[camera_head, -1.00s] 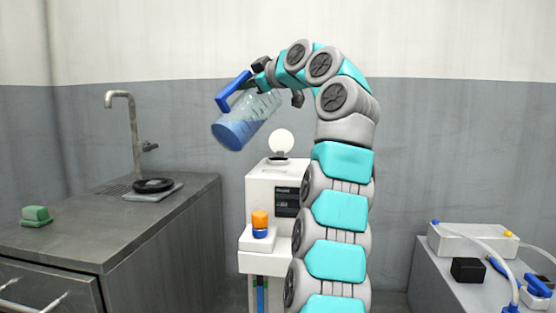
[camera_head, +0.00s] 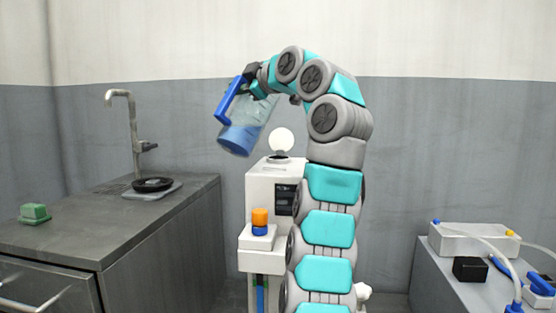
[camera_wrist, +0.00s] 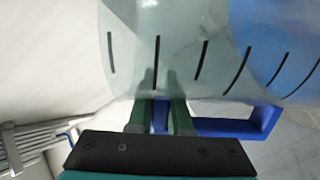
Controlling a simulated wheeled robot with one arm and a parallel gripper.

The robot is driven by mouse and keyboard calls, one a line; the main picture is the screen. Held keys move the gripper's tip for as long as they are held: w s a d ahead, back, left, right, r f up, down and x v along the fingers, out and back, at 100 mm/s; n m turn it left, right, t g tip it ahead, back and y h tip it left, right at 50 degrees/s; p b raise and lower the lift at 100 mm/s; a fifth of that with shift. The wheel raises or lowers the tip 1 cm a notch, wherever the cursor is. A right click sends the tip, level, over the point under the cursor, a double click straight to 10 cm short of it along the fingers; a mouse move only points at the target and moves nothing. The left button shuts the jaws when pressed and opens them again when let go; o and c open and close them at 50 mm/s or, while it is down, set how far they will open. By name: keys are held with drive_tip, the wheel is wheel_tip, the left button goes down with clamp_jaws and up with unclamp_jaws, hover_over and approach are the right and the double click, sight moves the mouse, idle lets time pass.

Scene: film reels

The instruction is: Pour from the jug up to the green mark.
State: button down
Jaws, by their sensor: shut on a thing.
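The clear jug (camera_head: 251,118) with a blue handle (camera_head: 229,102) is in the air, left of and above the white machine (camera_head: 262,185). Its base points down and slightly left, and blue liquid (camera_head: 238,139) lies in its lower part. My gripper (camera_head: 252,81) is shut on the handle. In the wrist view, my gripper's fingers (camera_wrist: 160,115) close on the handle (camera_wrist: 235,126), and the jug wall (camera_wrist: 185,45) shows several dark marks. The machine's round white lid (camera_head: 281,140) stands up. A small green patch shows low on its front, too small to identify surely.
An orange and blue knob-like part (camera_head: 260,220) sits on the machine's front ledge. A grey sink counter (camera_head: 150,225) with a tap (camera_head: 133,125), black disc (camera_head: 153,184) and green sponge (camera_head: 35,213) is at left. A grey bench (camera_head: 430,285) with hoses and boxes is at right.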

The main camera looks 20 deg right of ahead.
drive_tip(key=shift+s+a+f+n+t+p, duration=0.15)
drive_tip(key=shift+a+f+n+p, duration=0.1)
drive_tip(key=shift+n, duration=0.65)
drive_tip(key=shift+s+a+f+n+t+p, duration=0.15)
drive_tip(key=shift+a+n, duration=0.1)
drive_tip(key=shift+n, duration=0.65)
drive_tip(key=shift+d+f+n+t+b, duration=0.15)
drive_tip(key=shift+f+n+b, duration=0.4)
drive_tip(key=shift+n+b, duration=0.35)
drive_tip(key=shift+f+n+t+b, duration=0.15)
drive_tip(key=shift+f+n+b, duration=0.35)
drive_tip(key=shift+n+b, duration=0.4)
drive_tip(key=shift+r, duration=0.1)
drive_tip(key=shift+r+p, duration=2.7)
drive_tip(key=shift+r, duration=0.35)
drive_tip(key=shift+f, duration=0.15)
